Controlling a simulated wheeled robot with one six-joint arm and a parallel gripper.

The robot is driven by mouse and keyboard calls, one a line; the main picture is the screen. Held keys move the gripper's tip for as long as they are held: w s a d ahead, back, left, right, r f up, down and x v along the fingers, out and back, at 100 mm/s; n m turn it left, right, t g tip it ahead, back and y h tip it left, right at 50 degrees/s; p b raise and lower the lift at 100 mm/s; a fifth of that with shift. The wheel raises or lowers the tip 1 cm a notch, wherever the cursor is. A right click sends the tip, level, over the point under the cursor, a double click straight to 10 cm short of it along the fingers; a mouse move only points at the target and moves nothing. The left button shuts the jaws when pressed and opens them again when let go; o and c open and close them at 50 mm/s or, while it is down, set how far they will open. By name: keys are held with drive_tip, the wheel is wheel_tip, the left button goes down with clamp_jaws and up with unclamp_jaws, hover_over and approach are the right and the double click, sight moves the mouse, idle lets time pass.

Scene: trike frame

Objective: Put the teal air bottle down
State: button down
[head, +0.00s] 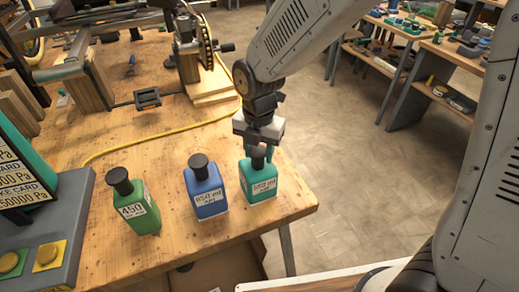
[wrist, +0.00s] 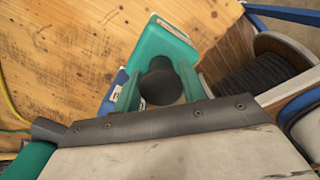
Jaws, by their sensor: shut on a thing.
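The teal air bottle (head: 260,182) has a black cap and a white label. It is upright near the table's right corner, right of the blue bottle. My gripper (head: 259,150) is above it, shut on its cap and neck. In the wrist view, the black cap (wrist: 160,84) is between the fingers, with the teal body (wrist: 160,45) beyond it. I cannot tell whether its base touches the wood. The blue bottle (head: 206,190) and the green bottle (head: 135,205) stand on the table (head: 185,255) to its left.
A yellow cable (head: 165,130) runs across the table behind the bottles. A wooden stand with a wheel (head: 205,42) is at the back. The table's right edge is close to the teal bottle.

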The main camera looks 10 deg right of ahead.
drive_tip(key=c, duration=0.8)
unclamp_jaws()
drive_tip(key=shift+f, duration=0.1)
wheel_tip(320, 180, up, 12)
drive_tip(key=s+d+r+m, duration=0.3)
drive_tip(key=s+d+m, duration=0.2)
drive_tip(key=d+m, duration=0.25)
drive_tip(key=s+d+r+m, duration=0.35)
drive_tip(key=d+m, duration=0.25)
drive_tip(key=m, duration=0.2)
drive_tip(key=shift+s+d+f+m+t, duration=0.2)
drive_tip(key=shift+s+d+m, duration=1)
drive_tip(key=shift+s+m, duration=1)
drive_tip(key=shift+s+d+f+m+t, duration=0.2)
drive_tip(key=shift+s+d+m, duration=1.2)
drive_tip(key=shift+m, duration=1.3)
drive_tip(key=shift+s+d+f+m+t, duration=0.2)
drive_tip(key=shift+s+d+m, duration=0.85)
drive_tip(key=shift+s+m, duration=1.2)
drive_tip(key=shift+w, duration=0.2)
